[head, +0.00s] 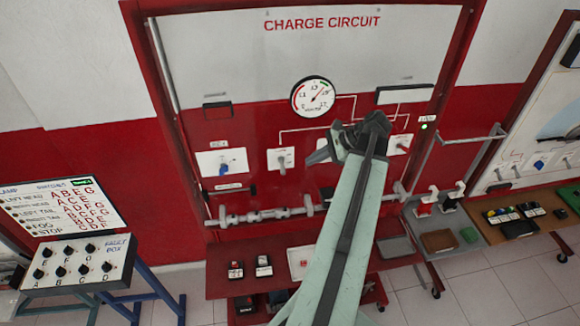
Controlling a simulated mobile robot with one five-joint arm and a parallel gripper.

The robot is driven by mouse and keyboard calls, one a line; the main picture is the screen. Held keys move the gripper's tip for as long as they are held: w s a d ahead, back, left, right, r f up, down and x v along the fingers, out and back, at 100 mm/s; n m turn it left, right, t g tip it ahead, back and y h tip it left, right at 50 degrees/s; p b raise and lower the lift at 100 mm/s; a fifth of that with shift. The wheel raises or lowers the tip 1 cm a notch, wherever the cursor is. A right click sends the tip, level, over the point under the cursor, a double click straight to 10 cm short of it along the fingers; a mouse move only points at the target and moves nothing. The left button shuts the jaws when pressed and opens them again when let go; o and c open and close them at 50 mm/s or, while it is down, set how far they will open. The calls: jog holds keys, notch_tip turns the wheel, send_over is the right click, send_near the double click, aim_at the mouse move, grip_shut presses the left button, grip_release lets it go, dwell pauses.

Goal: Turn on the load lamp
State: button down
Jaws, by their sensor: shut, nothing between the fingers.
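The red and white panel headed CHARGE CIRCUIT (322,24) faces me. A small green light (424,126) glows at its right side, under a label too small to read. A white switch plate (400,144) with a small lever is just right of my arm and partly covered by it. Another plate with a grey lever (281,159) is left of my arm, and a plate with a blue key-like knob (222,163) is farther left. My gripper (335,150) is shut and empty in front of the panel's middle. I cannot tell its distance from the panel. Which part is the load lamp is unclear.
A round gauge (313,97) is above my gripper. A horizontal rail (262,215) crosses the panel's lower part. A red bench (220,272) stands below it. A fault box (75,262) on blue legs stands at left. Another trainer (532,160) is at right.

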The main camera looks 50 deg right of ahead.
aim_at(282, 167)
jog(key=b+x, duration=0.6)
jog(key=x, duration=0.4)
jog(key=shift+b, duration=0.4)
